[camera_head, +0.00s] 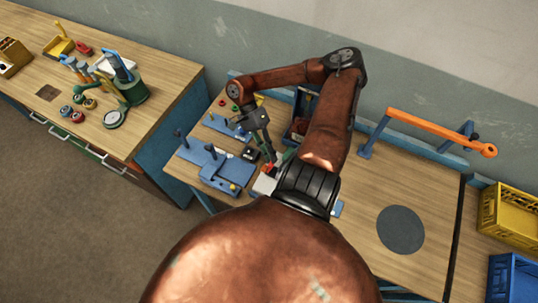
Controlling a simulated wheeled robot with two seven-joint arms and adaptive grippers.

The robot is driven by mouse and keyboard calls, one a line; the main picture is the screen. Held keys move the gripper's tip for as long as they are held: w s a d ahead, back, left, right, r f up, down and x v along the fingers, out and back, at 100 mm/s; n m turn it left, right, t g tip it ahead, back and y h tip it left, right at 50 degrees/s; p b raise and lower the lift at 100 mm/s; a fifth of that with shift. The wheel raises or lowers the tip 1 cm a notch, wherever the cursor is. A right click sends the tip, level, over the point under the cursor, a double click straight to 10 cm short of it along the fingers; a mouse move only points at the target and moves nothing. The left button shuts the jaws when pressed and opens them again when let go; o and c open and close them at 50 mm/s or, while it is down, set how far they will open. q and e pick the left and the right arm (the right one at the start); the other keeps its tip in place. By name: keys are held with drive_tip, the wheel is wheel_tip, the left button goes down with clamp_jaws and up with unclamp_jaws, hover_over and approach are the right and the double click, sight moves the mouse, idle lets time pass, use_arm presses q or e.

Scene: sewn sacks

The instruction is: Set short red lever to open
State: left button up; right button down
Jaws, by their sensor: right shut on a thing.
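My right gripper (269,156) reaches down over the wooden workbench from my copper arm. It is shut on a small red part (268,168), which looks like the short red lever. The fingertips hide much of this part, so I cannot tell its exact angle. A pale block (264,184) shows just below the red part, partly behind my arm. My left gripper is not in view.
Blue fixtures with upright pegs (213,163) stand left of my gripper. An orange bar (440,130) spans the bench's back right. A dark round mat (401,229) lies on the clear right side. Yellow (510,215) and blue crates (512,279) stand far right.

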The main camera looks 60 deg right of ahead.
drive_tip(key=c, duration=2.2)
unclamp_jaws()
drive_tip(key=shift+w, duration=0.1)
drive_tip(key=v, duration=1.2)
drive_tip(key=shift+a, duration=0.1)
drive_tip(key=x, duration=1.1)
drive_tip(key=shift+s+f, duration=0.25)
drive_tip(key=shift+s+a+f, duration=0.1)
drive_tip(key=shift+a+f, duration=0.05)
drive_tip(key=shift+s, duration=0.1)
